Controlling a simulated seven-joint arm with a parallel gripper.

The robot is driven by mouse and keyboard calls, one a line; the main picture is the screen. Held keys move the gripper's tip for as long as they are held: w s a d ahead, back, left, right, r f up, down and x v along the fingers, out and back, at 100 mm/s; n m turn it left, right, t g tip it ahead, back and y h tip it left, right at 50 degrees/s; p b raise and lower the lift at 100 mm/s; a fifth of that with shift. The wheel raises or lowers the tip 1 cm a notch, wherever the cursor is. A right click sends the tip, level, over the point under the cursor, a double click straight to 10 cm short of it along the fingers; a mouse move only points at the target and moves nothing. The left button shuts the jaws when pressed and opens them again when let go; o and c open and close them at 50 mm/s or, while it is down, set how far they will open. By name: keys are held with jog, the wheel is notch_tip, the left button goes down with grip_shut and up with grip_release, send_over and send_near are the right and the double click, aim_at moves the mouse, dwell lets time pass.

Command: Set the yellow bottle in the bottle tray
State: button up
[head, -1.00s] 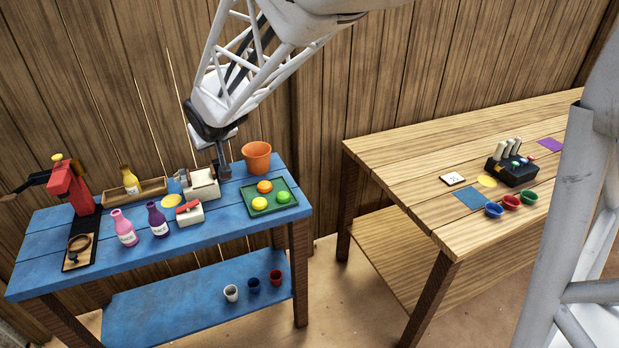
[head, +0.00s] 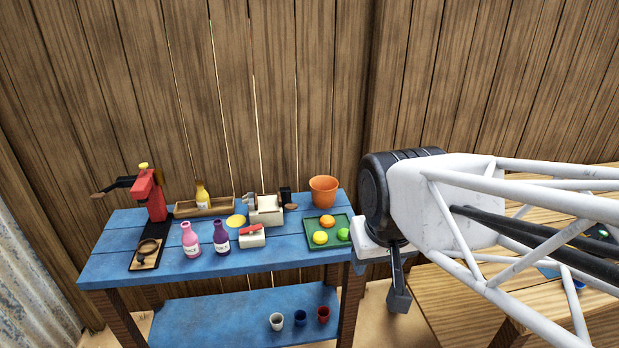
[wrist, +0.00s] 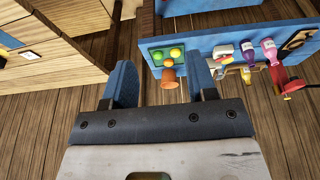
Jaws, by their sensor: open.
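The yellow bottle (head: 202,195) stands upright in the wooden bottle tray (head: 226,206) at the back left of the blue table, in the head view. In the wrist view the tray and bottle are small and partly hidden behind other things. My gripper (head: 398,294) hangs to the right of the blue table in the head view, well apart from the bottle and the tray. In the wrist view my gripper (wrist: 163,88) is open, with nothing between its two blue fingers.
A pink bottle (head: 190,241) and a purple bottle (head: 221,239) stand in front of the tray. A red press (head: 152,194) is at left. An orange pot (head: 323,190) and a green tray (head: 313,246) with balls are at right. A wooden table (head: 460,306) stands further right.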

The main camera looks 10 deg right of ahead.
jog(key=shift+s+d+f+g, duration=0.1)
jog(key=shift+s+f+g, duration=0.05)
jog(key=shift+s, duration=0.75)
jog(key=shift+s+f+g, duration=0.15)
jog(key=shift+s, duration=0.75)
